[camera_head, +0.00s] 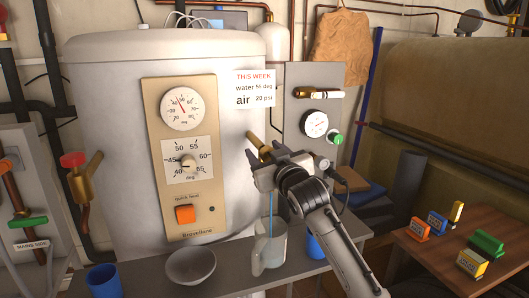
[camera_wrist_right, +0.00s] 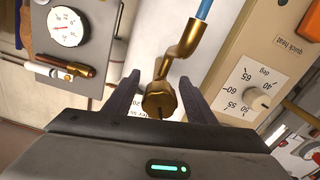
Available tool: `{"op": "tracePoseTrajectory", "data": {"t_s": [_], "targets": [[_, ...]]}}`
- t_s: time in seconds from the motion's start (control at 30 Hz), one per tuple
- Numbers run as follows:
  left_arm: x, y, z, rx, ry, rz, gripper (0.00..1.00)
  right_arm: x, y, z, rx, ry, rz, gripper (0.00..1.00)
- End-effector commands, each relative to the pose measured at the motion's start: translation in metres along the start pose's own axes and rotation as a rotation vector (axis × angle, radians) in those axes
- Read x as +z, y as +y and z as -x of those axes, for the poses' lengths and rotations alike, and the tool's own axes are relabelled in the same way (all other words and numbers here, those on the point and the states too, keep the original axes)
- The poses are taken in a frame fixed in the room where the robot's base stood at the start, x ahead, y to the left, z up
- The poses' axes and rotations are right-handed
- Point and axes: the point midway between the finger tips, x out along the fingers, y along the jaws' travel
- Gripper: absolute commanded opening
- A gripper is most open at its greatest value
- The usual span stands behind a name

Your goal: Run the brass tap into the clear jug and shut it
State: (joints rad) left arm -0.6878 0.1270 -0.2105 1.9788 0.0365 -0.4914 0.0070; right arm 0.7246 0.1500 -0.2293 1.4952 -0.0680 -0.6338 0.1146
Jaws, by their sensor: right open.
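The brass tap (camera_head: 256,141) sticks out from the right side of the white boiler. A thin blue stream (camera_head: 270,208) runs down below it into the clear jug (camera_head: 275,252), which stands on the grey shelf; I cannot tell its fill level. My right gripper (camera_head: 262,165) is at the tap, open. In the right wrist view, the tap's brass knob (camera_wrist_right: 160,99) lies between the two spread fingers of the gripper (camera_wrist_right: 160,103), with a gap on each side. The blue stream (camera_wrist_right: 204,9) shows at the spout's end. My left gripper is not in view.
A blue cup (camera_head: 104,281) and a pale bowl (camera_head: 191,265) stand left of the jug; another blue cup (camera_head: 315,247) stands right of it. The boiler's dial panel (camera_head: 182,220) is close left of my gripper. A red-knobbed brass valve (camera_head: 84,180) is farther left.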

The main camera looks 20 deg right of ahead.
Motion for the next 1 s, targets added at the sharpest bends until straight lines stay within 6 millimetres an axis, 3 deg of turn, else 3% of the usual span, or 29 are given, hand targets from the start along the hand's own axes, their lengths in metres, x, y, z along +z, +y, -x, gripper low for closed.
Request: {"op": "tracePoseTrajectory", "data": {"t_s": [0.3,0.57,0.67,0.83,1.0], "targets": [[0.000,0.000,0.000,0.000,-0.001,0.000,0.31,0.000,0.000,-0.002,0.000,0.000,0.000,0.50],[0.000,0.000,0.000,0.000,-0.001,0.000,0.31,0.000,0.000,-0.002,0.000,0.000,0.000,0.09],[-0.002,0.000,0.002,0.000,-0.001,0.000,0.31,-0.002,-0.001,-0.002,-0.001,0.000,-0.023,0.09],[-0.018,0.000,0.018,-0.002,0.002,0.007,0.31,-0.006,-0.002,-0.002,-0.002,-0.004,-0.236,0.09],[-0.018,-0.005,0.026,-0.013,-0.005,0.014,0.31,-0.004,-0.002,-0.002,-0.001,-0.003,-0.430,0.09]]}}
